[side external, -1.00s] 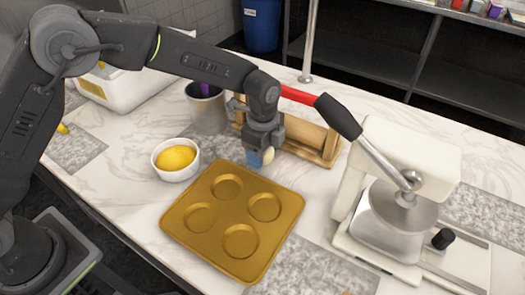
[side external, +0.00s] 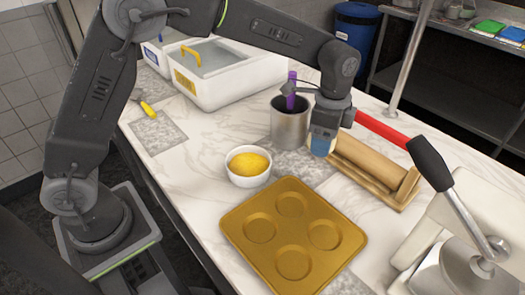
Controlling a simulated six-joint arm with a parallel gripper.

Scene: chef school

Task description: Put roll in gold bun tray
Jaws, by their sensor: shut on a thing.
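The gold bun tray (side external: 255,243) lies flat on the marble counter at lower middle. Its several shallow round cups look empty. My gripper (side external: 321,147) points down behind the tray's back edge, in front of a wooden stand and beside a metal pot. Blue shows at its fingertips. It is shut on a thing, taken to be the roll. A pale rounded end showed at the fingertips a second ago, but the gripper now hides it.
A white bowl (side external: 249,180) with yellow contents stands left of the tray. The metal pot (side external: 290,127) holds a purple-handled tool. The wooden stand (side external: 370,185) holds a rolling pin. A press with a red and black lever (side external: 428,163) stands right. White bins (side external: 230,95) stand at the back left.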

